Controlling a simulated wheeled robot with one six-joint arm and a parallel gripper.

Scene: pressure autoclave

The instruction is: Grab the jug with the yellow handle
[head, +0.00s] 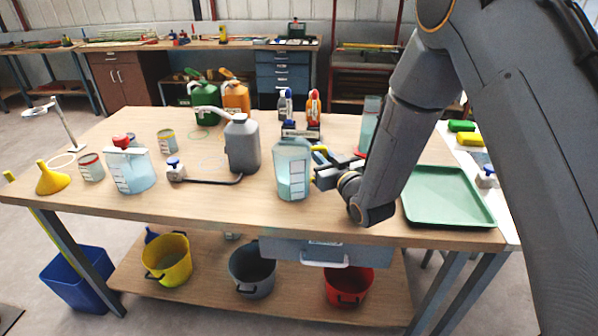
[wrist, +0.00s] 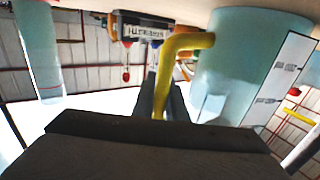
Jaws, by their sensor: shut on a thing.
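The jug with the yellow handle (head: 292,170) is a pale translucent blue-green jug with a white scale. In the head view it stands upright at the front middle of the table, left of my gripper (head: 322,172). Its yellow handle (wrist: 178,55) shows large in the wrist view, with the jug body (wrist: 245,70) to its right. My gripper's fingers (wrist: 166,98) are shut on the handle's lower part. The jug's base is at the tabletop in the head view; I cannot tell whether it touches.
A green tray (head: 447,196) lies at right. The front table strip is mostly clear.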

